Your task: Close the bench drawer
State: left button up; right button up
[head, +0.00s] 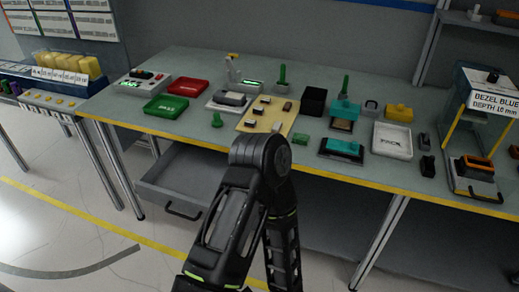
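The bench drawer (165,197) is a grey, shallow box under the left part of the workbench. It stands pulled out past the bench's front edge, and part of its empty-looking inside shows. A dark bar handle (183,213) sits on its front. The drawer's right end is hidden behind one of my arms, whose bent black links fill the bottom middle of the view. I cannot tell which arm it is. Neither gripper shows in the head view.
The workbench (330,180) has a yellow front edge and carries red and green trays, fixtures and a white tray (392,141). Metal legs stand left of the drawer and at right (380,240). The floor before the drawer is clear, with a yellow line.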

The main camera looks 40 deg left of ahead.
aim_at(186, 179)
jog(key=u, duration=2.05)
